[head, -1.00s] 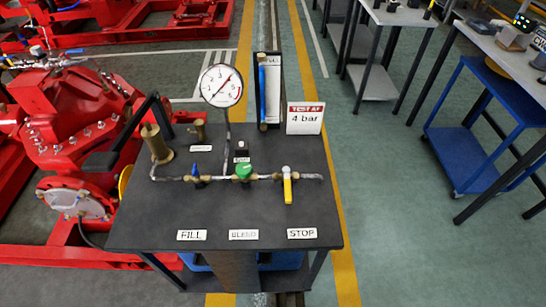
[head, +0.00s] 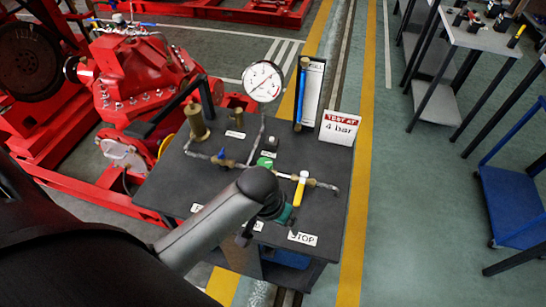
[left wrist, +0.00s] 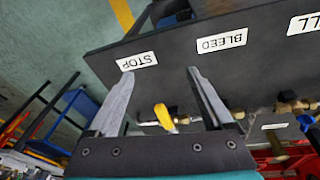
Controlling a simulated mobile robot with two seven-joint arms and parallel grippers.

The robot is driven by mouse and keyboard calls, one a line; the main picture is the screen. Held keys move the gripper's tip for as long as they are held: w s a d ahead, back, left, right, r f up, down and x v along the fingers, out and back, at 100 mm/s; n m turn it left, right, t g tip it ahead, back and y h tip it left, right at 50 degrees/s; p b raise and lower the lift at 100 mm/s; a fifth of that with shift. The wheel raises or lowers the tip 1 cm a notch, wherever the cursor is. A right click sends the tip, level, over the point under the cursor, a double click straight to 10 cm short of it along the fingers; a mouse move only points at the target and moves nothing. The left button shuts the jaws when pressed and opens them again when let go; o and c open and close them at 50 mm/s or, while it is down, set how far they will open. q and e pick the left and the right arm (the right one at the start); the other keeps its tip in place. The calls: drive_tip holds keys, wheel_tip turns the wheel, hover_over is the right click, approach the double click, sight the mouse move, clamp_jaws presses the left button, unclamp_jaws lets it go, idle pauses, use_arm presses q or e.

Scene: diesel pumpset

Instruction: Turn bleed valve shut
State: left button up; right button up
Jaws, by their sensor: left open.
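The BLEED label (left wrist: 222,40) shows in the left wrist view, where I cannot make out the green knob. My left gripper (head: 267,230) is over the front of the bench near the BLEED and STOP labels, apart from the knob. Its fingers are open and empty in the left wrist view (left wrist: 160,75). The yellow stop lever (left wrist: 165,117) appears between and beyond them. My right gripper is not in view.
The blue fill valve (head: 221,156) stands left of the knob and the yellow lever (head: 300,188) right. A pressure gauge (head: 263,82), brass cylinder (head: 199,122) and 4 bar sign (head: 340,127) rise behind. A red pump (head: 140,75) stands left; open floor (head: 420,220) lies right.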

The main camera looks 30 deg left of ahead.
use_arm(q)
drive_tip(key=w+a+r+n+g, duration=0.1)
drive_tip(key=w+a+r+n, duration=0.3)
drive_tip(key=w, duration=0.4)
drive_tip(key=n+g+y, duration=0.1)
drive_tip(key=n, duration=0.4)
approach(265, 162)
wheel_tip(265, 162, down, 8)
drive_tip(key=b, duration=0.2)
drive_tip(key=shift+d+f+b, duration=0.1)
drive_tip(key=shift+f+b, duration=0.15)
drive_tip(key=shift+b, duration=0.15)
clamp_jaws()
